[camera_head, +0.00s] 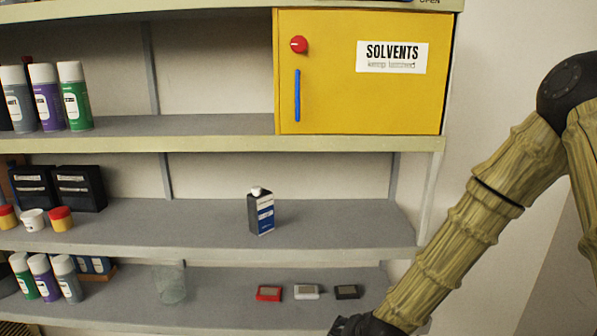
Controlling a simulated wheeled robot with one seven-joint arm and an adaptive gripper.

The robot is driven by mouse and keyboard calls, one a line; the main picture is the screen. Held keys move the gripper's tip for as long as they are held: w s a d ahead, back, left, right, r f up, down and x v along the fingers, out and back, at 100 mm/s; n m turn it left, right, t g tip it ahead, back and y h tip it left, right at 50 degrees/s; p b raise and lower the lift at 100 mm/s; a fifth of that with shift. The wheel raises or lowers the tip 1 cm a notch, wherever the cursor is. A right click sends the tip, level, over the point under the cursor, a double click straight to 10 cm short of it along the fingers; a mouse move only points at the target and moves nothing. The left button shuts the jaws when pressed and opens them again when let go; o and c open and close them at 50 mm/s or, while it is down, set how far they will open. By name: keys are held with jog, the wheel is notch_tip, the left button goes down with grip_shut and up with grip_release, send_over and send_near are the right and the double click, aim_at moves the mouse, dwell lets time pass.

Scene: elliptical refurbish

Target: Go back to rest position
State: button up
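My gripper (362,325) is at the bottom edge of the head view, dark and mostly cut off by the frame. Its fingers cannot be made out, so I cannot tell if it is open or holds anything. My arm reaches in from the right side, in front of the shelf's right end. A dark blue and white carton with a white cap (261,212) stands upright on the middle shelf, up and left of my gripper and apart from it.
A shut yellow solvents cabinet (330,85) sits on the upper shelf. On the lower shelf are a clear glass (170,284) and red (269,293), white (306,292) and black (347,292) small boxes near my gripper. Spray cans (74,97) and jars (60,218) stand left.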

jog(key=s+d+f+n+g+h+b, duration=0.1)
jog(key=s+d+f+g, duration=0.1)
jog(key=s+f, duration=0.7)
jog(key=s+d+f+n+g+b, duration=0.25)
jog(key=s+f, duration=0.45)
jog(key=f, duration=0.4)
jog(key=s+d+f+n+g, duration=0.1)
jog(key=s+d+f, duration=0.1)
jog(key=s+f, duration=0.3)
jog(key=s+d+f+n+g+h+b, duration=0.1)
jog(key=s+f, duration=0.5)
jog(key=s, duration=0.8)
jog(key=d+g, duration=0.1)
jog(key=d, duration=0.1)
jog(key=shift+s+d+b, duration=0.2)
jog(key=shift+d+b, duration=0.1)
jog(key=shift+d, duration=0.05)
